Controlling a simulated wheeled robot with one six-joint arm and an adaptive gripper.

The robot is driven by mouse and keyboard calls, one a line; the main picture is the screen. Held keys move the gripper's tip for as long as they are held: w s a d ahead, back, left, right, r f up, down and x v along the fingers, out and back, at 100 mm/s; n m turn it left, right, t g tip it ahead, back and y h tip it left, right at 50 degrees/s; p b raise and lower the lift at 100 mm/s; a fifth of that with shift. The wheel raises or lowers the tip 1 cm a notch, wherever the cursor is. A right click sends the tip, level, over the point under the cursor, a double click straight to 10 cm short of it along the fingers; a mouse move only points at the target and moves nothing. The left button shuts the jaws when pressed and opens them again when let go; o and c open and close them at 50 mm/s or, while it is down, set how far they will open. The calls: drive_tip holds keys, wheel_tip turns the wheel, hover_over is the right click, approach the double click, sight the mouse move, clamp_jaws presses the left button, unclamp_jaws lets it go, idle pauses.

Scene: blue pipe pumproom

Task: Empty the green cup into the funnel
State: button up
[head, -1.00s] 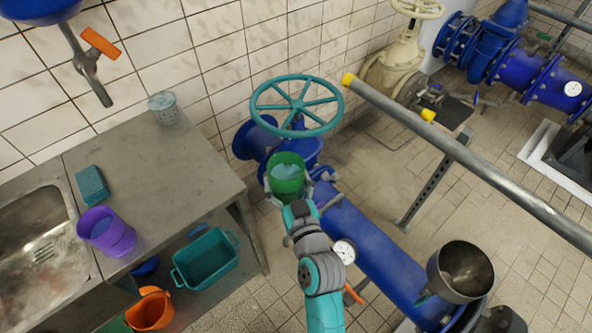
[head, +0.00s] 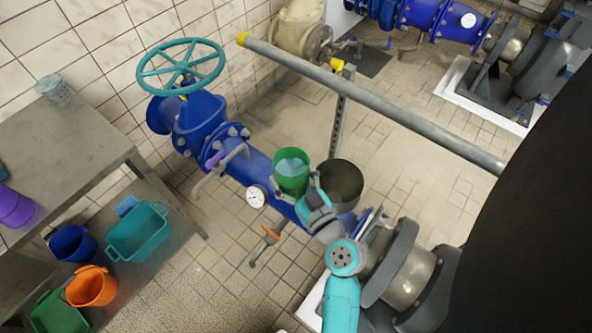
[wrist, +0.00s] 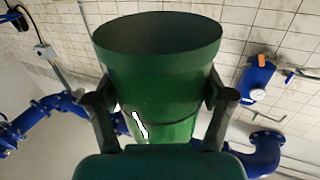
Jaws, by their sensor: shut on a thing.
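The green cup (head: 292,172) is upright, with pale bluish contents visible inside it in the head view. My gripper (head: 306,191) is shut on the cup, one finger on each side. In the wrist view the cup (wrist: 155,80) fills the middle between my gripper's fingers (wrist: 160,112). The funnel (head: 340,184) is a dark metal bowl just right of the cup, above the blue pipe. The cup's rim and the funnel's rim are close together in the head view; I cannot tell whether they touch. The funnel does not show in the wrist view.
A grey rail (head: 390,108) with yellow ends runs behind the cup and funnel. A teal handwheel valve (head: 181,66) and a pressure gauge (head: 256,196) are on the blue pipe to the left. A metal table (head: 75,150) with tubs below stands at far left.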

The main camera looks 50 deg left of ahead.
sight(307, 171)
drive_tip(key=shift+w+d+r, duration=0.1)
drive_tip(key=shift+w+d, duration=0.2)
drive_tip(key=shift+d, duration=0.25)
drive_tip(key=m, duration=0.2)
drive_tip(key=r+m, duration=0.1)
drive_tip(key=m, duration=0.2)
drive_tip(key=shift+w+d+m+t+y, duration=0.1)
drive_tip(key=shift+m+t+y, duration=0.2)
drive_tip(key=shift+t, duration=0.1)
drive_tip(key=shift+w+d+m, duration=0.2)
drive_tip(key=shift+w+m, duration=0.4)
drive_tip(key=shift+m, duration=0.35)
drive_tip(key=shift+w+d+m, duration=0.15)
drive_tip(key=shift+w+m, duration=0.45)
drive_tip(key=shift+m, duration=0.35)
drive_tip(key=m, duration=0.2)
drive_tip(key=m+t, duration=0.1)
drive_tip(key=m, duration=0.2)
drive_tip(key=shift+w+f, duration=0.1)
drive_tip(key=shift+f, duration=0.3)
drive_tip(key=shift+w+d+f+m+t, duration=0.15)
drive_tip(key=shift+w+m+t, duration=0.1)
drive_tip(key=shift+m, duration=0.95)
drive_tip(key=shift+w+f+m+t, duration=0.1)
drive_tip(key=shift+w+m+t, duration=0.15)
drive_tip(key=shift+m, duration=0.95)
drive_tip(key=shift+w+d+f+m+t, duration=0.1)
drive_tip(key=shift+w+f+m+t, duration=0.15)
drive_tip(key=shift+m, duration=0.95)
drive_tip(key=shift+r, duration=0.1)
